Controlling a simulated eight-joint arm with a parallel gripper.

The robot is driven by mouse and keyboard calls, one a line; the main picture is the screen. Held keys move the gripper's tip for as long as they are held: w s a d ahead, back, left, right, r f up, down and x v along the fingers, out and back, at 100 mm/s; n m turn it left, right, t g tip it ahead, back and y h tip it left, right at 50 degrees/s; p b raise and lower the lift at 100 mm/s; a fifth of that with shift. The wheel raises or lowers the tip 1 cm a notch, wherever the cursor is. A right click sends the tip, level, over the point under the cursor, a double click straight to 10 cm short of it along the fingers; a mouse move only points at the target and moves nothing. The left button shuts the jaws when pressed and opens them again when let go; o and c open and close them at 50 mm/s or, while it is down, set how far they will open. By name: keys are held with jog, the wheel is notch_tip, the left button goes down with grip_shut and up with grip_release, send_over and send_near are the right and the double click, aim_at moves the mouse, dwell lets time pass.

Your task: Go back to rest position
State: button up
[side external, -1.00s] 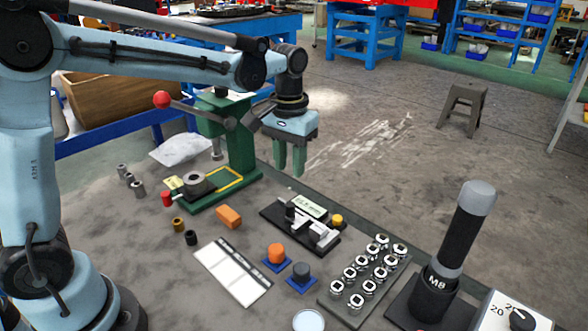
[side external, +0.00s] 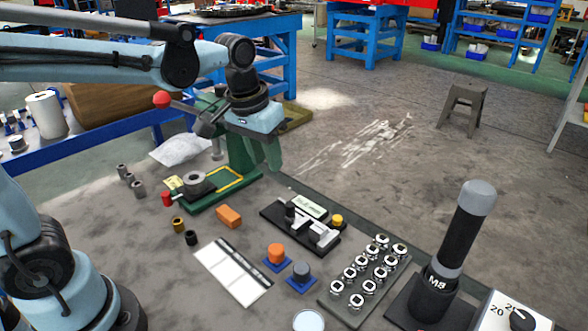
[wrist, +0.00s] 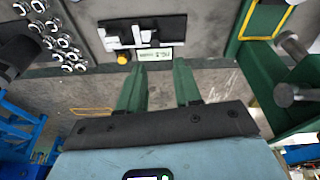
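My gripper (side external: 262,152) hangs in the air beside the green press (side external: 238,160) in the side view, its fingers overlapping the press's upright there. In the wrist view my gripper's two green fingers (wrist: 158,80) stand apart with nothing between them. The press has a red ball (side external: 162,99) on its lever and a round grey piece (side external: 198,182) on its base. In the wrist view part of the press (wrist: 262,35) shows at the upper right.
Open floor (side external: 370,150) lies beyond the table edge.

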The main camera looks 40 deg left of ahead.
jog(key=s+a+f+m+t, duration=0.1)
jog(key=s+t, duration=0.3)
jog(key=s, duration=0.4)
jog(key=shift+a+f+t, duration=0.3)
jog(key=shift+f, duration=0.6)
